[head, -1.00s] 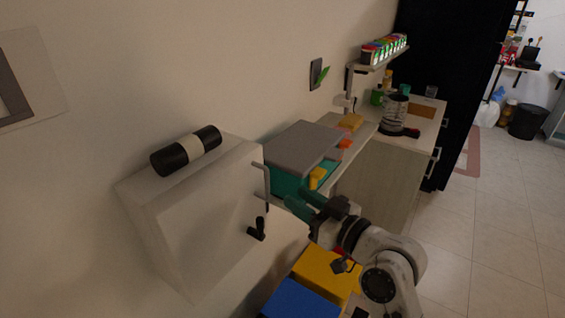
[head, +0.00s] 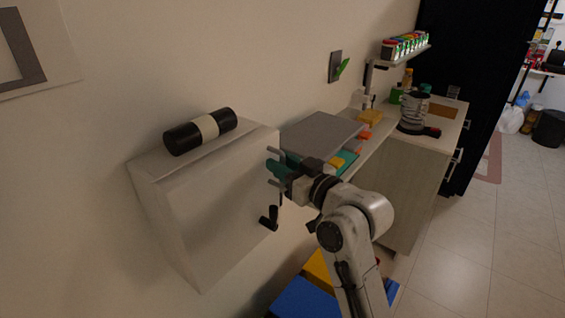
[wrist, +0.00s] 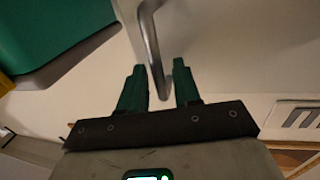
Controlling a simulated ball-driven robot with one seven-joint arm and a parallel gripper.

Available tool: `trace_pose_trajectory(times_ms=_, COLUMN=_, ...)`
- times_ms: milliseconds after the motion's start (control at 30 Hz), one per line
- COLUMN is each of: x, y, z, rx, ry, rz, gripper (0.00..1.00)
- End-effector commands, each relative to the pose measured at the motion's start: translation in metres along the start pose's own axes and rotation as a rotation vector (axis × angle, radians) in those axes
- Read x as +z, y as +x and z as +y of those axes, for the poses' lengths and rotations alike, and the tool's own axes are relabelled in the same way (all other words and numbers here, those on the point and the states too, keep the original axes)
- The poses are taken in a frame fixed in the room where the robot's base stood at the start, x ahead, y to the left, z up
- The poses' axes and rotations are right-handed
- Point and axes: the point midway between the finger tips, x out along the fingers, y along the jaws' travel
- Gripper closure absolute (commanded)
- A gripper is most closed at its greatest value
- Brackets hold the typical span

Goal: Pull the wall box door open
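The white wall box (head: 165,215) hangs on the wall at the left of the head view. Its door (head: 225,210) looks closed. A thin grey bar handle (head: 274,151) stands out at the door's right edge; it also shows in the wrist view (wrist: 150,40). My gripper (head: 278,169) is at the handle, its green fingers reaching towards it from the right. In the wrist view my gripper (wrist: 159,68) is open. The handle's end lies between the two fingertips, with gaps visible on both sides. In the head view the fingers partly cover the handle.
A black crank-like knob (head: 269,217) sits low by the door's right edge. A black-and-white cylinder (head: 201,131) lies on the box. A grey-lidded teal container (head: 322,135) is close behind my gripper. Blue (head: 305,299) and yellow bins stand below. Floor at right is clear.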

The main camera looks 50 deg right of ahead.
Motion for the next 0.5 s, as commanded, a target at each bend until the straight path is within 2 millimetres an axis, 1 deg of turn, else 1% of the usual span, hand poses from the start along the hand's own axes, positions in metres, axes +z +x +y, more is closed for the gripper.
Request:
trace_pose_trajectory(times_ms=100, x=0.0004, y=0.0039, z=-0.0001, rx=0.000, ry=0.000, rz=-0.001, gripper=0.68)
trace_pose_trajectory(times_ms=333, x=0.0007, y=0.0040, z=-0.0002, rx=0.000, ry=0.000, rz=-0.001, gripper=0.68)
trace_pose_trajectory(times_ms=500, x=0.0007, y=0.0038, z=-0.0001, rx=0.000, ry=0.000, rz=-0.001, gripper=0.84)
